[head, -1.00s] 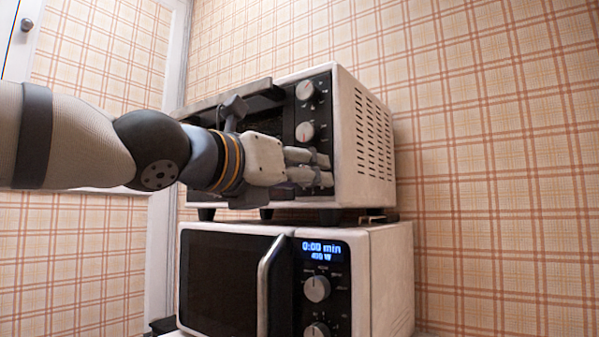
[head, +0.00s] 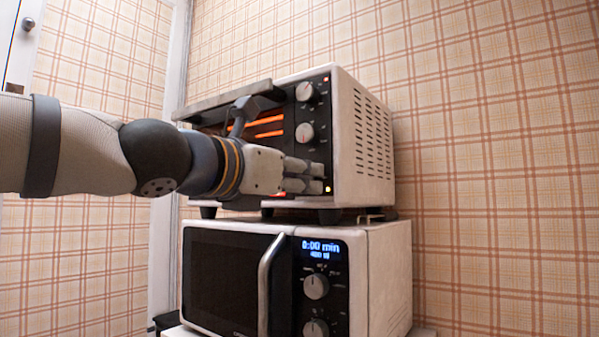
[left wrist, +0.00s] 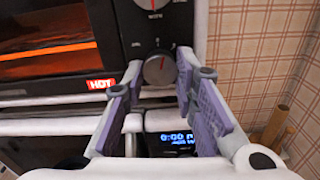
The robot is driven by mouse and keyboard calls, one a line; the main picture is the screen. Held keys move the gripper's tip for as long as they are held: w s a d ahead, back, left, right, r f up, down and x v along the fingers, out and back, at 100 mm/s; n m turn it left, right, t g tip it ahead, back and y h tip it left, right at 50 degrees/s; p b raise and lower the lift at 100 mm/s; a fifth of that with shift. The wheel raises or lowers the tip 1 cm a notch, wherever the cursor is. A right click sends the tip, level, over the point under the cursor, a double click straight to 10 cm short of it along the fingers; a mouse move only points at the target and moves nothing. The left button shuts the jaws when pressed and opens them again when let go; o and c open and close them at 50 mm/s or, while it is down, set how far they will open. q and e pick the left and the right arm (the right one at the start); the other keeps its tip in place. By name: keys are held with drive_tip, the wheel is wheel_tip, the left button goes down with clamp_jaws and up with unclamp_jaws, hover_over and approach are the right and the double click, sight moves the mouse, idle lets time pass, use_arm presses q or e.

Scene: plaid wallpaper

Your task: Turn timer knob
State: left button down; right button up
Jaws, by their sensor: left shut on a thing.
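The toaster oven (head: 362,150) is white with a dark front panel and stands on top of a microwave. Its top knob (head: 305,91) and middle knob (head: 304,132) show in the head view. The lowest knob, the timer knob (left wrist: 158,68), is hidden behind my fingers in the head view. In the left wrist view it is round and grey with a red pointer mark, between my fingertips. My left gripper (head: 321,178) is shut on this knob at the panel's lower part. Orange heating elements (head: 262,126) glow inside the oven. My right gripper is out of view.
The microwave (head: 391,279) below has a vertical handle (head: 268,284), its own knobs and a blue display (head: 321,247) reading 0:00 min. Plaid wall is behind and to the right. A red HOT label (left wrist: 100,84) marks the oven's front edge.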

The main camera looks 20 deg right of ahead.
use_arm(q)
drive_tip(key=m+p, duration=0.1)
drive_tip(key=m, duration=0.4)
drive_tip(key=shift+r+m, duration=0.1)
drive_tip(key=shift+m, duration=0.2)
drive_tip(key=m, duration=0.4)
drive_tip(key=shift+m, duration=2.4)
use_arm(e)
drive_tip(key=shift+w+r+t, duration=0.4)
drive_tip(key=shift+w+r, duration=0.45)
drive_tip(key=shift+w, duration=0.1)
use_arm(q)
drive_tip(key=c, duration=1.3)
unclamp_jaws()
drive_tip(key=shift+a, duration=0.15)
drive_tip(key=v, duration=1.2)
